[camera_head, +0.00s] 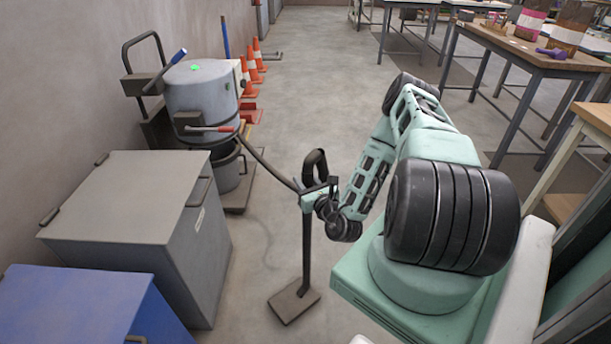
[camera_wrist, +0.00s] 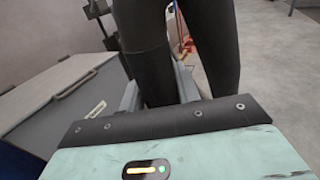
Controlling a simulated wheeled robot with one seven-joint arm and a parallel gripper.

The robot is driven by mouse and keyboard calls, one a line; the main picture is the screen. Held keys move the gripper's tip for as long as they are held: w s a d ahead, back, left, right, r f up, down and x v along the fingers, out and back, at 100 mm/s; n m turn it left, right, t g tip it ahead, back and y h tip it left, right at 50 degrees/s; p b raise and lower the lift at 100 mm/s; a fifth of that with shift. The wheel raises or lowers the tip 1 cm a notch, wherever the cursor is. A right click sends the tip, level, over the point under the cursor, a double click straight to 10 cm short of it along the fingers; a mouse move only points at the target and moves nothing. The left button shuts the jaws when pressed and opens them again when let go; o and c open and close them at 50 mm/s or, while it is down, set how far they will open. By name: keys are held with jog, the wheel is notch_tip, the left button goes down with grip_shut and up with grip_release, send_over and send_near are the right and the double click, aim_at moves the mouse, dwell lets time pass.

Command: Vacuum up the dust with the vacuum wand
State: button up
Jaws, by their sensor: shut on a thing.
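The vacuum wand (camera_head: 307,245) stands nearly upright, its flat floor head (camera_head: 293,301) at the concrete floor. My gripper (camera_head: 317,192) is shut on the wand near its looped black handle (camera_head: 315,165). In the wrist view the dark wand (camera_wrist: 145,50) rises between the fingers of my gripper (camera_wrist: 160,88). A dark hose (camera_head: 268,165) runs from the wand to the grey vacuum drum (camera_head: 203,95) at the left. I cannot make out any dust on the floor.
A grey lidded bin (camera_head: 125,195) and a blue bin (camera_head: 75,310) stand at the left. Orange cones (camera_head: 247,78) line the wall behind the vacuum. A wooden workbench (camera_head: 525,55) stands at the right. The floor beyond the wand is clear.

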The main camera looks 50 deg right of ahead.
jog(key=shift+s+a+r+p, duration=0.1)
jog(key=shift+s+a+p, duration=0.5)
jog(key=shift+s+a, duration=0.6)
jog(key=shift+a, duration=0.15)
jog(key=s+d+r+p, duration=0.1)
jog(key=s+d+r, duration=0.1)
jog(key=d, duration=1.6)
jog(key=shift+s+p, duration=0.4)
jog(key=shift+a, duration=0.1)
